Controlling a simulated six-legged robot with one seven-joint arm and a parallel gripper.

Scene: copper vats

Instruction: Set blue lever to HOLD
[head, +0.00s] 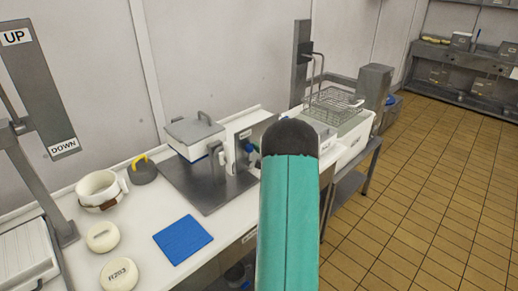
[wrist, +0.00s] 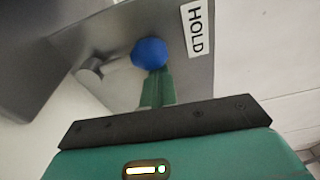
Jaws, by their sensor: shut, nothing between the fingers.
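The blue lever's round knob (wrist: 150,53) shows in the wrist view in front of a grey metal plate (wrist: 190,75). A metal stub (wrist: 90,73) sits left of the knob. A white HOLD label (wrist: 196,30) is on the plate, right of the knob. My gripper (wrist: 156,72) is shut and empty, its green fingertips right at the knob's lower edge. I cannot tell whether they touch it. In the head view the blue knob (head: 249,148) is small beside the metal panel, and my teal arm hides most of my gripper and the area right of it.
A lidded white box (head: 194,136) stands on a metal plate left of the panel. A wire basket (head: 334,103) is beyond. The tiled floor (head: 430,180) at right is clear.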

